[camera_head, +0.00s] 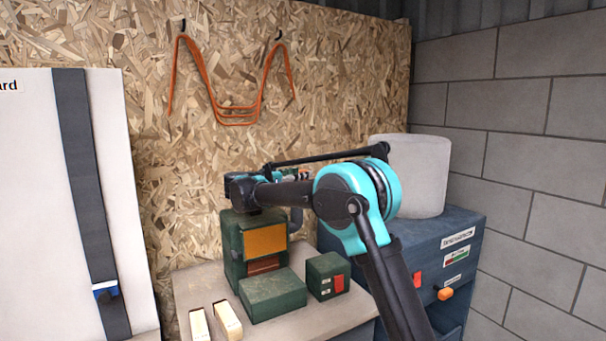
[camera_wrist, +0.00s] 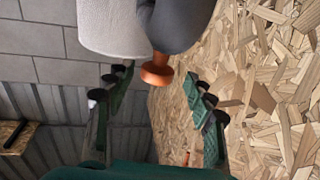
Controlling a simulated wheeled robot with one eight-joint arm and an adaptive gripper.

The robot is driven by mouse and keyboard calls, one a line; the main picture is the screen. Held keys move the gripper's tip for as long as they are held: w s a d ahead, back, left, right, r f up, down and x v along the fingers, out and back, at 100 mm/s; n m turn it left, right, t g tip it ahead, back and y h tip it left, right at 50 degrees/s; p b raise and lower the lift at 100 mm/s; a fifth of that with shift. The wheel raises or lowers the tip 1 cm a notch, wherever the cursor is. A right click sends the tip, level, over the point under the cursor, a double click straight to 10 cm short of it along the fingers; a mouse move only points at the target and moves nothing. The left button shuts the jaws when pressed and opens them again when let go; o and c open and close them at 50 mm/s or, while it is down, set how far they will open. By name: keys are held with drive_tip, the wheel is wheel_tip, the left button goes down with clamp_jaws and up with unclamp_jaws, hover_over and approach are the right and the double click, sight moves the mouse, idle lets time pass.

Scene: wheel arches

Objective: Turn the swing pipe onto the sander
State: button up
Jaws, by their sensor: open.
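The sander (camera_head: 231,243) is a dark green machine with an orange-brown face on the bench. The swing pipe (camera_wrist: 178,22) shows as a dark grey rounded tube at the top of the wrist view, with an orange knob (camera_wrist: 156,72) on its end. A grey piece that looks like the pipe (camera_head: 296,219) shows beside the sander, mostly hidden by my arm. My gripper (camera_wrist: 160,88) is open, its two fingers on either side of the knob with gaps both ways. In the head view my gripper is largely hidden behind the arm above the sander.
A blue cabinet (camera_head: 455,262) with a pale drum (camera_head: 425,175) stands right of the bench. A green box with a red switch (camera_head: 327,276) and two wooden blocks (camera_head: 228,320) are on the bench (camera_head: 195,285). Orange tubing (camera_head: 238,120) hangs on the chipboard wall behind.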

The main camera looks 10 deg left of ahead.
drive_tip(key=v, duration=0.9)
drive_tip(key=shift+s+a, duration=0.2)
drive_tip(key=shift+a, duration=0.05)
